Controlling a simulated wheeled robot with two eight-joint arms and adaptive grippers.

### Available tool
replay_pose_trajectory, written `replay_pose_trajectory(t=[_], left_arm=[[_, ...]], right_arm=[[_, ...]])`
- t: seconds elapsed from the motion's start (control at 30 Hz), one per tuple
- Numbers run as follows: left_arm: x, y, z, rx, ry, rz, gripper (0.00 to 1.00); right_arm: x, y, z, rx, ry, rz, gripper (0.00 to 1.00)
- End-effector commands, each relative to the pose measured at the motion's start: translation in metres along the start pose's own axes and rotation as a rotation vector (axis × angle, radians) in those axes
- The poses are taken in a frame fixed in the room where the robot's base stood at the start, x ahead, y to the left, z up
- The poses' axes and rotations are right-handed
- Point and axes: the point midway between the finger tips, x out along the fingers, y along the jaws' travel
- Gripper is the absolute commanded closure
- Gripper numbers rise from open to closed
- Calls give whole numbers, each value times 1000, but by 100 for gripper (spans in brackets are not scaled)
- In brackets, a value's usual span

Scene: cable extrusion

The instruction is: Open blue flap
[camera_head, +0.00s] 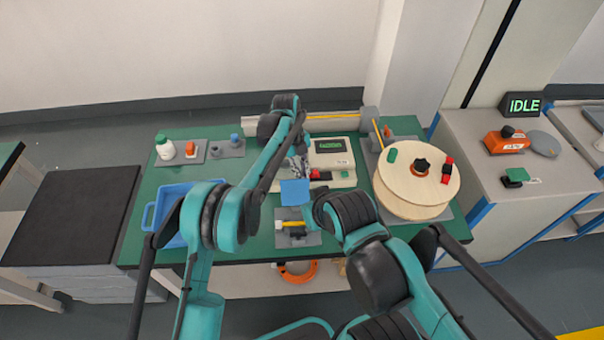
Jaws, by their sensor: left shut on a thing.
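The blue flap (294,192) shows as a small flat blue panel at the front left of the light-coloured machine (332,155), which has a green-lit display. My left gripper (298,168) reaches down at the flap's upper edge and is shut on it. The fingertips are small and partly hidden by my left arm, so the exact grip is hard to see. My right arm comes in from the lower right and ends close to the right of the flap. Its gripper is hidden behind its own links.
A large cable spool (418,185) stands right of the machine. A yellow cable (330,116) runs behind it. A blue tray (172,207) lies left, partly behind my left arm. A white bottle (165,148) stands at the back left. A small fixture (297,238) sits in front of the flap.

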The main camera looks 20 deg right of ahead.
Motion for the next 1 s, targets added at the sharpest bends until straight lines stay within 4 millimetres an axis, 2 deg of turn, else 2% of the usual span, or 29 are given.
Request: replay_pose_trajectory(t=[0.57, 0.67, 1.0], left_arm=[[-21, 0, -4, -2, 0, 1, 100], [-32, 0, -3, -2, 0, 1, 100], [-104, 1, -3, -3, -1, 2, 100]], right_arm=[[-7, 0, -5, 0, 0, 0, 100], [-7, 0, -5, 0, 0, 0, 100], [-7, 0, -5, 0, 0, 0, 100]])
